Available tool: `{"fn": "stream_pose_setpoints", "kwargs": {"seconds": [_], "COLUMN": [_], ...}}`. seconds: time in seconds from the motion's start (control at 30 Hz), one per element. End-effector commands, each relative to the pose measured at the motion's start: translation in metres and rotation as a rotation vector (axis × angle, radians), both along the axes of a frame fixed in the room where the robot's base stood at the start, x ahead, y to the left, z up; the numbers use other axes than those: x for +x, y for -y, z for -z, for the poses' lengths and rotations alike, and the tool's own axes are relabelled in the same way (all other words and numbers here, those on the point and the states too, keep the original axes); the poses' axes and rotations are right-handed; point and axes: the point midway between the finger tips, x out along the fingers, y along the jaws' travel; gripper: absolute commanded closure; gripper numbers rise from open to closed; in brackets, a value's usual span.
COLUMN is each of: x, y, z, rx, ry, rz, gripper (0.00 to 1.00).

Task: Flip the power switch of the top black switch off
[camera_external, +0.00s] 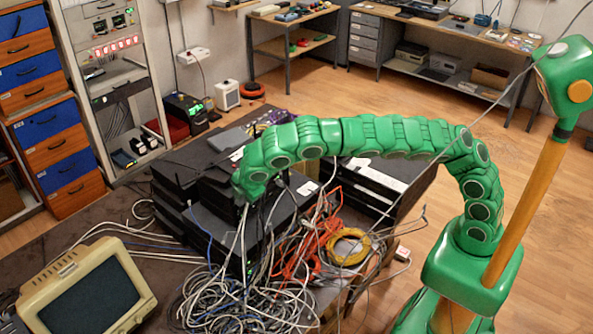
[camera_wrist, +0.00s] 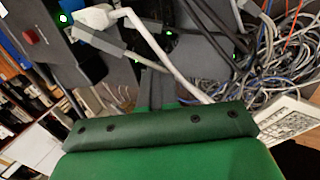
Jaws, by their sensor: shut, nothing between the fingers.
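Several black switches (camera_external: 205,222) are stacked on the dark table in the external view, with many cables at their front. My green arm arches over from the right, and its end is at the front of the upper part of the stack. My gripper (camera_wrist: 155,78) shows in the wrist view as shut, narrow dark fingers with nothing between them. Close by is a dark panel with a red button or switch (camera_wrist: 31,37) at the upper left, green lights and a white plug (camera_wrist: 95,18) with its cable. I cannot tell the red part's position, or whether the fingers touch anything.
A tangle of grey cables (camera_external: 230,305) hangs and lies before the stack, with orange cables (camera_external: 300,262) and a yellow coil (camera_external: 348,247) to the right. An old beige monitor (camera_external: 85,290) stands at the lower left. The wooden floor at right is open.

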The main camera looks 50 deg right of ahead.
Motion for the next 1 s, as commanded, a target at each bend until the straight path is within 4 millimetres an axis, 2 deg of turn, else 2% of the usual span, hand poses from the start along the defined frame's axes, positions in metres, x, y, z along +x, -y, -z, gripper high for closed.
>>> {"fn": "stream_pose_setpoints", "kwargs": {"seconds": [0.6, 1.0], "x": [0.0088, 0.0091], "y": [-0.0012, -0.0006], "z": [-0.0013, -0.0055], "rx": [-0.001, 0.000], "ry": [-0.086, -0.082], "rz": [-0.002, -0.001], "gripper": [1.00, 1.00]}}
